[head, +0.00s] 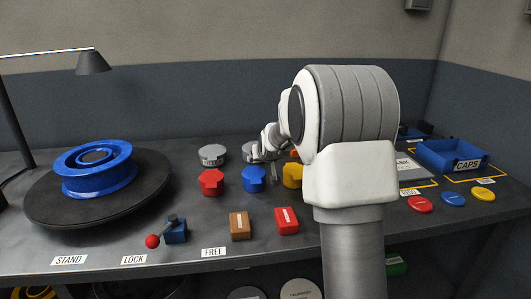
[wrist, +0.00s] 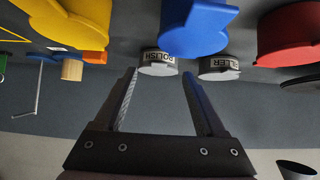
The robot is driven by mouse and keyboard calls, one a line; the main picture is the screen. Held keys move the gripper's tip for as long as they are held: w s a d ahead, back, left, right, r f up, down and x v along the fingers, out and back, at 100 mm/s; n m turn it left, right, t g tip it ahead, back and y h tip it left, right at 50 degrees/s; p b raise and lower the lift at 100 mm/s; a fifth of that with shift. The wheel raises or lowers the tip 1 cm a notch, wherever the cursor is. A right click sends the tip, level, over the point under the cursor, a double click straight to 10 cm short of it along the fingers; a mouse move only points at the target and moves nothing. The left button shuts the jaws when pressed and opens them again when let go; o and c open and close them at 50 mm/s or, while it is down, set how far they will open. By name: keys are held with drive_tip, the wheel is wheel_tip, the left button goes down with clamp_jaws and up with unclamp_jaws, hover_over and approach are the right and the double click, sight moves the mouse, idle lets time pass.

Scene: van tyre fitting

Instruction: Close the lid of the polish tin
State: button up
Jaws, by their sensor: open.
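The polish tin (wrist: 158,58) is a short grey tin with a POLISH label, upside down in the wrist view. In the head view a grey tin (head: 249,149) behind the blue knob-shaped piece is partly hidden by my arm; it appears to be the polish tin. I cannot tell how its lid stands. My gripper (wrist: 160,76) is open and empty, its fingers pointing towards the polish tin, which shows between the fingertips. In the head view my gripper (head: 270,170) is small and near the tins. I cannot tell whether it touches anything.
The filler tin (wrist: 219,66) stands beside the polish tin. Red (head: 211,182), blue (head: 254,179) and yellow (head: 292,175) pieces stand in front. A blue wheel (head: 97,183) lies on a black disc at left. A blue CAPS bin (head: 431,160) is at right. The front centre holds two small blocks.

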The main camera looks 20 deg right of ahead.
drive_tip(key=v, duration=0.5)
drive_tip(key=shift+s+p, duration=0.15)
drive_tip(key=shift+p, duration=0.2)
drive_tip(key=s+a+r+n+g+y, duration=0.1)
drive_tip(key=s+a+r, duration=0.25)
drive_tip(key=s, duration=0.45)
drive_tip(key=s+a+r+g, duration=0.1)
drive_tip(key=s+a+r, duration=0.2)
drive_tip(key=s+a, duration=0.35)
drive_tip(key=s+a+f+n+g+y, duration=0.1)
drive_tip(key=s, duration=1)
drive_tip(key=s+a+f+g, duration=0.2)
drive_tip(key=s, duration=1)
wheel_tip(320, 180, up, 18)
drive_tip(key=p, duration=1.8)
drive_tip(key=shift+s, duration=0.2)
drive_tip(key=shift+r, duration=0.15)
